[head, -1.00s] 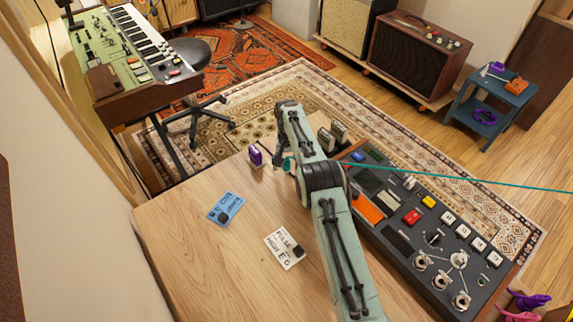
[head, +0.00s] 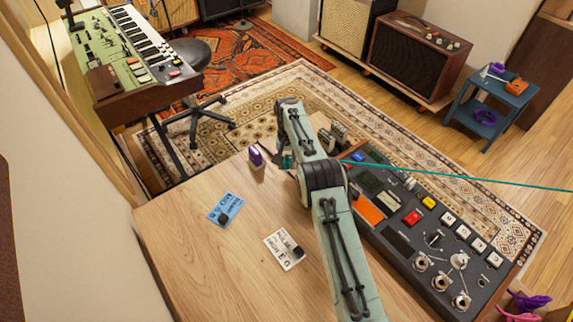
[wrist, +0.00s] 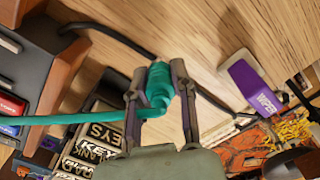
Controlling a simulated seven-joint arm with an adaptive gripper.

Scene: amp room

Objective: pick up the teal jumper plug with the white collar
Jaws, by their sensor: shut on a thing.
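The teal jumper plug (wrist: 158,84) is between the two fingers of my gripper (wrist: 160,72) in the wrist view. The fingers are shut on it, one on each side. Its teal cable (wrist: 75,118) runs off to the left. I cannot make out a white collar in this view. In the head view a small bit of the teal plug (head: 288,161) shows beside my arm, and my arm hides most of the gripper. The teal cable (head: 460,178) stretches to the right above the control panel.
A purple and white block (head: 256,157) stands on the wooden table (head: 190,265) left of my gripper. The control panel (head: 398,235) with buttons and jacks is to the right. The left tabletop is mostly clear.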

